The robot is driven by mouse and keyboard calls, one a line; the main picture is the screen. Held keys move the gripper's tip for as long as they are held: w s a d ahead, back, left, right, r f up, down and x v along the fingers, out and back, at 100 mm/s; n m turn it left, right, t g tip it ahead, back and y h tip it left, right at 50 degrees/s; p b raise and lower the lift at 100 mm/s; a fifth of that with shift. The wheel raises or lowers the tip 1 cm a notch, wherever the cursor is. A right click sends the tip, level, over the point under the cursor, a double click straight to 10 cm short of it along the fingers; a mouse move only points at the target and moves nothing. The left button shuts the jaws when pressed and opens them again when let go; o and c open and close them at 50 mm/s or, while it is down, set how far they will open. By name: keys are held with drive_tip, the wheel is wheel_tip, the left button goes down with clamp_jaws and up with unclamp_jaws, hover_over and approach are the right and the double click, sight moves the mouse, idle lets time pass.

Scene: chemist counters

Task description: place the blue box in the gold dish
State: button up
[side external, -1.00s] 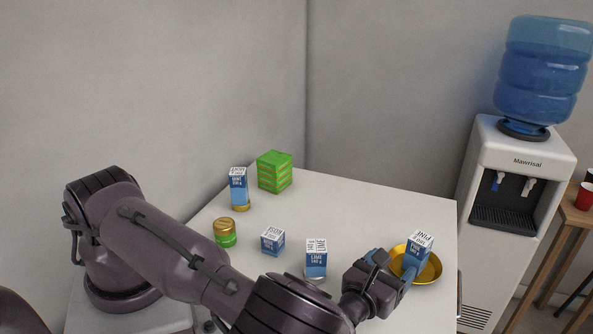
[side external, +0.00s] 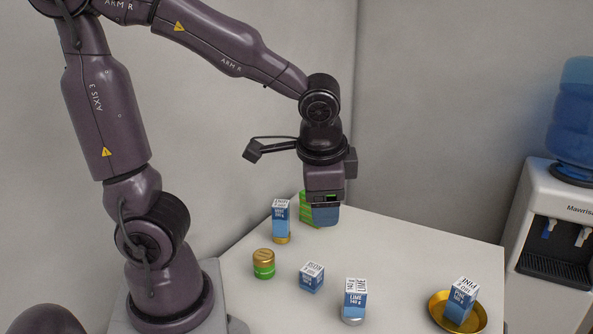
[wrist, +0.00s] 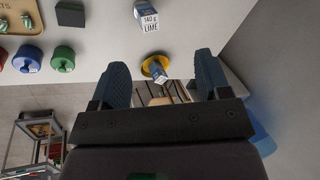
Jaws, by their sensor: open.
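A blue box (side external: 460,300) with a white top stands tilted inside the gold dish (side external: 438,322) at the right front of the white table.
A taller blue box (side external: 280,220) stands on a gold-coloured base. A green stack (side external: 305,211) is partly behind my gripper. A green jar (side external: 263,266), a small blue box (side external: 312,279) and a lime-labelled box (side external: 354,300) stand across the table. A water dispenser (side external: 560,230) is beyond the right edge.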

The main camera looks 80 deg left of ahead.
drive_tip(key=s+d+r+n+t+h, duration=0.3)
drive_tip(key=s+r, duration=0.2)
drive_tip(key=r, duration=0.1)
drive_tip(key=shift+t, duration=0.4)
